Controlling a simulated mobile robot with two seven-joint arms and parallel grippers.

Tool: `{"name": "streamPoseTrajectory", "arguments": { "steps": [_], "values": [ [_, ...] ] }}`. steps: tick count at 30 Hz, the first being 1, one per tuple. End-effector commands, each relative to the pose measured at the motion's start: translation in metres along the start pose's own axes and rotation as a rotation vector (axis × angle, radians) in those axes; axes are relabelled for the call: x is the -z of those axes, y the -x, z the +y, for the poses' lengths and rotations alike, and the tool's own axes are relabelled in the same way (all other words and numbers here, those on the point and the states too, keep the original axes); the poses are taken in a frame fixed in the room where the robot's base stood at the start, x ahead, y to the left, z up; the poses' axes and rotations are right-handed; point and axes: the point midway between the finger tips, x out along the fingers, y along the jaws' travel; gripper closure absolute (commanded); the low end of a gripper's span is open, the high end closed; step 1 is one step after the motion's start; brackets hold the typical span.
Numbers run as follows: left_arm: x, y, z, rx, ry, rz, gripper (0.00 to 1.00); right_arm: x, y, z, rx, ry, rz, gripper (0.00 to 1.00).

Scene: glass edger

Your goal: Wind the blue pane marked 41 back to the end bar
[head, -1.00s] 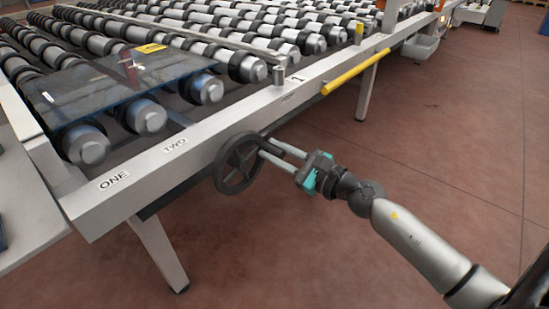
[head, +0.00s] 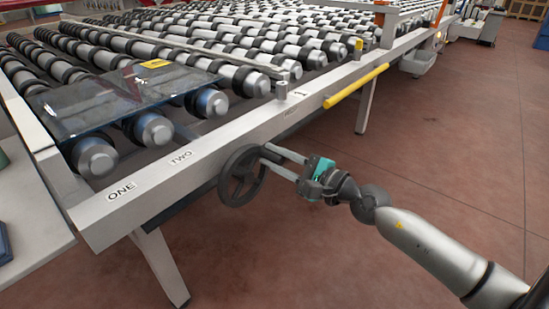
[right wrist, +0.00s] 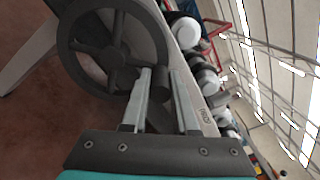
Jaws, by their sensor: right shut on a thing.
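The dark blue glass pane (head: 95,100) lies flat on the rollers at the left end of the edger in the head view. A yellow label (head: 155,63) sits at its far edge; its number is too small to read. A black handwheel (head: 240,177) hangs on the front rail, and fills the upper left of the right wrist view (right wrist: 72,55). My right gripper (head: 267,153) is shut on the wheel's handle at the rim. My left gripper is out of view.
The front rail (head: 225,140) carries labels ONE and TWO. A crossbar (head: 185,46) spans the rollers beyond the pane, ending at a post (head: 281,90). A yellow bar (head: 356,86) sticks out along the rail. The floor (head: 450,150) to the right is open.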

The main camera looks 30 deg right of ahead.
Motion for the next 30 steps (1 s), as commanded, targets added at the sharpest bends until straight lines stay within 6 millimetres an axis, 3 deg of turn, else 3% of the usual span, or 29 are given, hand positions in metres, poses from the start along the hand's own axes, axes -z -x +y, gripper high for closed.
{"name": "streamPoseTrajectory", "arguments": {
  "steps": [9, 10, 17, 30],
  "values": [
    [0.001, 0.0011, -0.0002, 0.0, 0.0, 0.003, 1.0, -0.0011, -0.0002, -0.0008, 0.001, 0.001, -0.002, 1.0],
    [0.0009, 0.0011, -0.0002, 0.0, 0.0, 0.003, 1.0, -0.0011, -0.0002, -0.0008, 0.001, 0.0, -0.002, 0.69],
    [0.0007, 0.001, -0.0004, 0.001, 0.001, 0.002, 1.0, -0.0006, -0.0001, -0.0005, 0.001, 0.0, -0.001, 0.43],
    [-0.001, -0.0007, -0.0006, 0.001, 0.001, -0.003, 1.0, 0.0011, 0.0083, 0.0013, 0.0, -0.001, 0.001, 0.43]
  ]
}}
